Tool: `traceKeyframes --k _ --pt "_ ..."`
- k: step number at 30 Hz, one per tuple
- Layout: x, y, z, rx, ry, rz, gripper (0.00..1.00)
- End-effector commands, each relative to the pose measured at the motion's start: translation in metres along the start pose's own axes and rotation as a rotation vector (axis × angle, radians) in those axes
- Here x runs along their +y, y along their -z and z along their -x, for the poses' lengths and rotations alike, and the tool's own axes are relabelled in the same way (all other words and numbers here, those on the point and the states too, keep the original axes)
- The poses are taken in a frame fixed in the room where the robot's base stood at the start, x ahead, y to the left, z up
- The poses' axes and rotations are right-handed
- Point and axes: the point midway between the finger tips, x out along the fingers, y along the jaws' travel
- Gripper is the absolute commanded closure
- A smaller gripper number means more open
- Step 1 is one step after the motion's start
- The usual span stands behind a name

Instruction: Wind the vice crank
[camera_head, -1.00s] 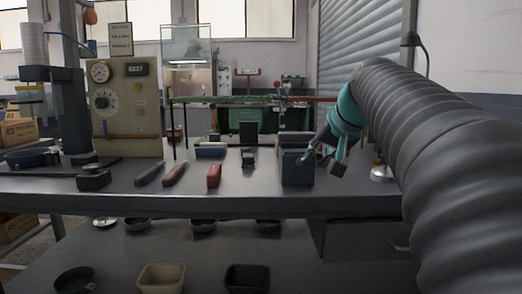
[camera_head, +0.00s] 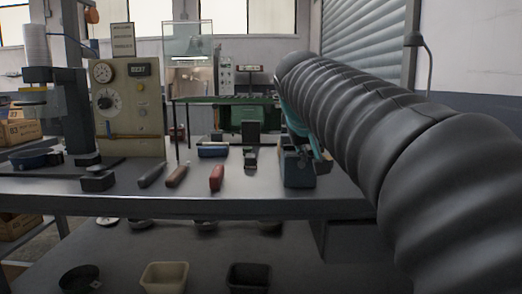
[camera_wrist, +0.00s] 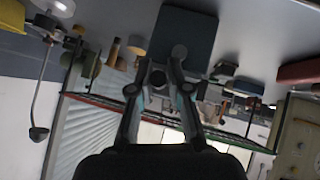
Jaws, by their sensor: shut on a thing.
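The vice (camera_head: 299,170) is a dark blue-grey block near the right part of the bench's front edge. In the wrist view, which looks upside down, it is the dark teal block (camera_wrist: 184,40) at top centre. My gripper (camera_wrist: 160,68) is right up against it, with its fingers drawn in around a small dark piece that I take for the crank (camera_wrist: 158,78). The crank's shape and angle are mostly hidden by the fingers. In the head view my arm covers the gripper; only teal parts show just above and behind the vice.
Red (camera_head: 216,178), brown (camera_head: 176,176) and dark (camera_head: 151,175) handled pieces lie left of the vice. A blue block (camera_head: 212,150) stands behind them. A beige gauge panel (camera_head: 128,108) stands further left. The bench front between these is clear.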

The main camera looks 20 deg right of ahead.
Motion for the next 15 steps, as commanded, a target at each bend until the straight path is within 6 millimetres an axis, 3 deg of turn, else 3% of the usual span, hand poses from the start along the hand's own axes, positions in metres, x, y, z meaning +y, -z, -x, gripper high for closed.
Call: traceKeyframes --k 13,14,15 --pt "-0.0011 -0.0029 -0.0036 -0.011 -0.008 0.010 1.00" --pt "-0.0011 -0.0029 -0.0036 -0.011 -0.008 0.010 0.81" --pt "-0.0011 -0.0030 -0.0037 -0.012 -0.008 0.009 0.71"
